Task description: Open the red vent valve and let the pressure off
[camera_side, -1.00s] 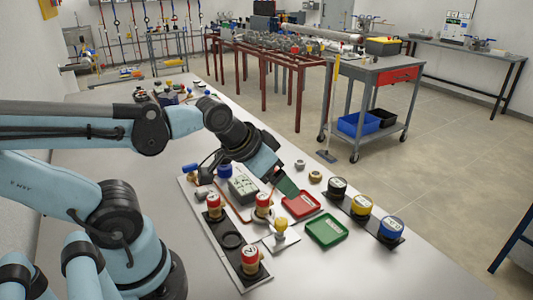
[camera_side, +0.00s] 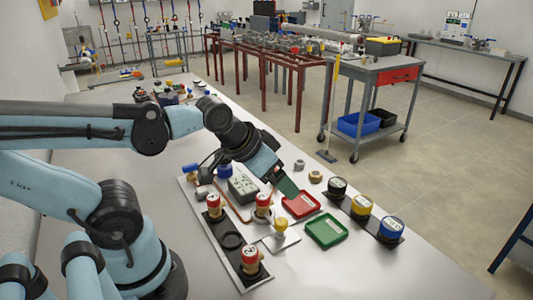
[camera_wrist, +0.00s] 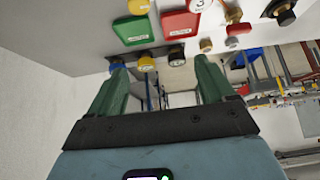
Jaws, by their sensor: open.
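My gripper (camera_side: 287,188) hangs over the bench, its green fingers pointing down near the back edge of the red tray (camera_side: 301,205). In the wrist view my gripper (camera_wrist: 160,64) is open, with nothing between its fingers. Brass fittings with numbered red caps stand on the panel at left (camera_side: 213,201), middle (camera_side: 262,200) and front (camera_side: 250,256). In the wrist view a small red part (camera_wrist: 238,29) shows beside brass fittings; I cannot tell whether it is the vent valve. No red vent valve is clearly identifiable in the side view, where my gripper hides part of the bench.
A yellow-topped part (camera_side: 281,225) stands on a white plate beside the green tray (camera_side: 326,231). Black (camera_side: 337,187), yellow (camera_side: 361,205) and blue (camera_side: 390,229) capped pieces stand on a dark strip. A grey-green box (camera_side: 242,188) sits behind the panel. The front right bench is clear.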

